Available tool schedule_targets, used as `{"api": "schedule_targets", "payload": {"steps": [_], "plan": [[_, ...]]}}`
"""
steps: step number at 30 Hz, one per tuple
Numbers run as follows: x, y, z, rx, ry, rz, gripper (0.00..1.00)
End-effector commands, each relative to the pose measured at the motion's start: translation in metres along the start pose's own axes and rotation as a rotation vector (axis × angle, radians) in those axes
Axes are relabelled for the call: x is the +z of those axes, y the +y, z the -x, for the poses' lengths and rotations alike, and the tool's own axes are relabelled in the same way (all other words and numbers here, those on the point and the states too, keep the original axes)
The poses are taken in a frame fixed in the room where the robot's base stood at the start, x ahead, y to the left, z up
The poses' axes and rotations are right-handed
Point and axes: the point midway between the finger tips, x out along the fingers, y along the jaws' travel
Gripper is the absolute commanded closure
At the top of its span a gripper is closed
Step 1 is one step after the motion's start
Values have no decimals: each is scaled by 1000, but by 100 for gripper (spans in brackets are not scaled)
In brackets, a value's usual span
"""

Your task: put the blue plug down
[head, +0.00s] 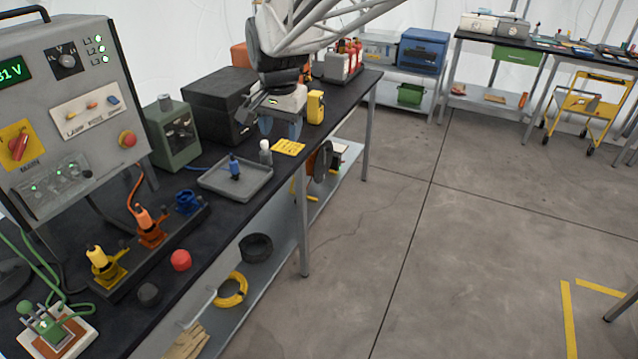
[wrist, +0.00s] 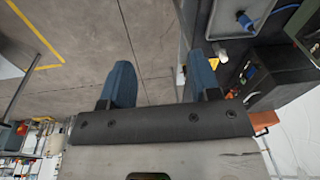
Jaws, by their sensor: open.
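The blue plug (head: 235,168) stands upright in the grey tray (head: 213,182) on the black bench. In the wrist view the blue plug (wrist: 245,20) shows near the top right, in the tray (wrist: 222,22). My gripper (head: 281,127) is above the bench, to the right of and behind the tray, apart from the plug. In the wrist view its two blue fingers (wrist: 160,80) are spread wide with nothing between them. A blue socket (head: 188,202) sits at the end of the socket row, left of the tray.
Orange (head: 148,222) and yellow (head: 100,262) plugs stand in the row at the left. A white-capped bottle (head: 265,152), a yellow card (head: 288,147) and a yellow meter (head: 316,107) are near my gripper. A green box (head: 174,138) stands behind the tray. The floor at right is mostly clear.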

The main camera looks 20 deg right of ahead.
Motion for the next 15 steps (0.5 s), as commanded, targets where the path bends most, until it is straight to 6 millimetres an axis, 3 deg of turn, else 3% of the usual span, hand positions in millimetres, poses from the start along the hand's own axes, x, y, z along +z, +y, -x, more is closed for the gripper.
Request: {"api": "schedule_targets", "payload": {"steps": [6,15], "plan": [[43,54,13,-14,24,146,43],[104,122,15,-24,57,352,43]]}}
